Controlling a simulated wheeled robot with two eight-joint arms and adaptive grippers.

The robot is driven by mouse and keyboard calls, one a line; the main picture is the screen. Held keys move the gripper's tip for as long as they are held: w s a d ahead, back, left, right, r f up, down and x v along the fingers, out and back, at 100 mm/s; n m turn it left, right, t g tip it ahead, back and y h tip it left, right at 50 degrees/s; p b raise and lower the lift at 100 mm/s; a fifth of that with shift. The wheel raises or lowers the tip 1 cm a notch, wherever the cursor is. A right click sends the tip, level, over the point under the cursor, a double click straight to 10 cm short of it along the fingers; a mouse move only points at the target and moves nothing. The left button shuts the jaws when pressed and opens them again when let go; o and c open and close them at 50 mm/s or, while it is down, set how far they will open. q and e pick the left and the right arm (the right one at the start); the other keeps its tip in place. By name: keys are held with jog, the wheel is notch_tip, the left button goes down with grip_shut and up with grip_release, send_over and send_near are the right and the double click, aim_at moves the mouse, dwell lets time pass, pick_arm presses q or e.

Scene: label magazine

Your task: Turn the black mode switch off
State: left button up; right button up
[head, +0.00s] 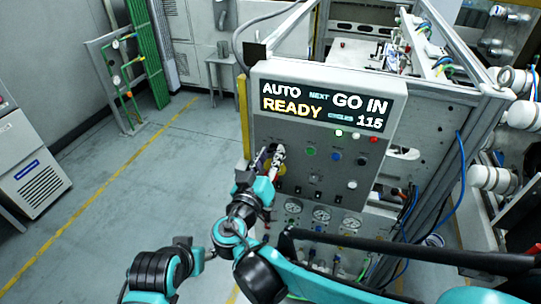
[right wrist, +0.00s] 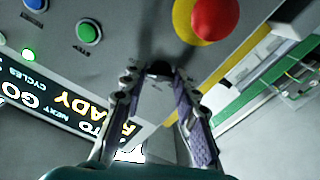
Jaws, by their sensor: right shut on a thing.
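The black mode switch (right wrist: 160,69) is on the grey panel face in the right wrist view, between the tips of my right gripper (right wrist: 160,78). The fingers are shut on it and hide most of it, so its turned position cannot be read. In the head view my right gripper (head: 268,157) is at the left part of the control panel (head: 290,128) and covers the switch. The display (head: 325,106) reads AUTO, READY, NEXT GO IN and CYCLES 115.
A red emergency button (right wrist: 211,17) on a yellow ring is close beside the fingers. A green button (right wrist: 88,33) and a blue button (right wrist: 36,4) are on the other side. Gauges (head: 321,214) sit lower on the machine. The floor to the left is clear.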

jog(key=n, duration=0.6)
jog(key=shift+n, duration=0.3)
jog(key=n, duration=1.3)
jog(key=shift+n, duration=0.3)
jog(key=n, duration=0.6)
jog(key=shift+n, duration=0.3)
grip_shut()
jog(key=o, duration=1.1)
grip_release()
jog(key=shift+o, duration=0.2)
jog(key=shift+s, duration=0.1)
